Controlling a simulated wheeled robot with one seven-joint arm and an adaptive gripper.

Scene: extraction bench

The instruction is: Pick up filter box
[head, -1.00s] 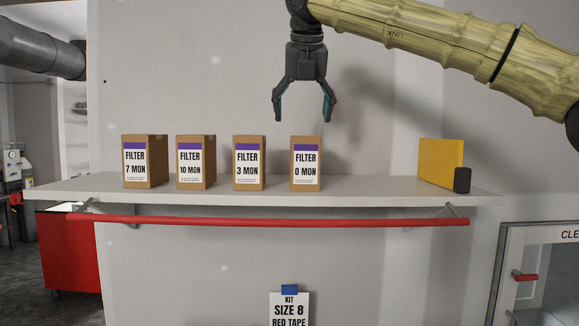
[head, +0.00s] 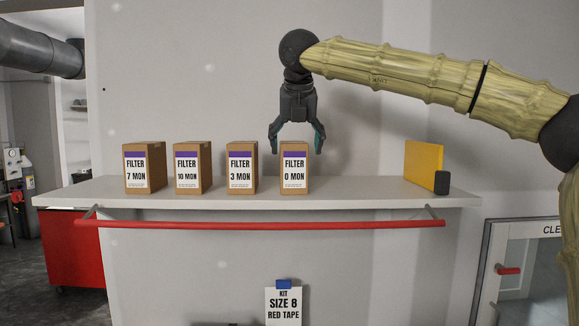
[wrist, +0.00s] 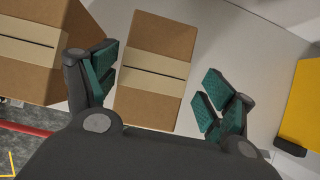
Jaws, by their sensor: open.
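Several brown filter boxes stand upright in a row on the white shelf (head: 350,188). Their labels read 7 MON (head: 145,168), 10 MON (head: 192,168), 3 MON (head: 241,168) and 0 MON (head: 294,170). My gripper (head: 296,148) is open, pointing down over the 0 MON box, with its fingertips around the height of the box top. In the wrist view, the taped top of a box (wrist: 158,68) lies between the open fingers (wrist: 158,98), closer to the left finger, with no clear contact. Another box (wrist: 40,50) is left of that finger.
A yellow block (head: 423,165) with a dark piece at its front stands at the shelf's right. A red rail (head: 260,225) runs along the shelf front. The shelf between the 0 MON box and the yellow block is clear.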

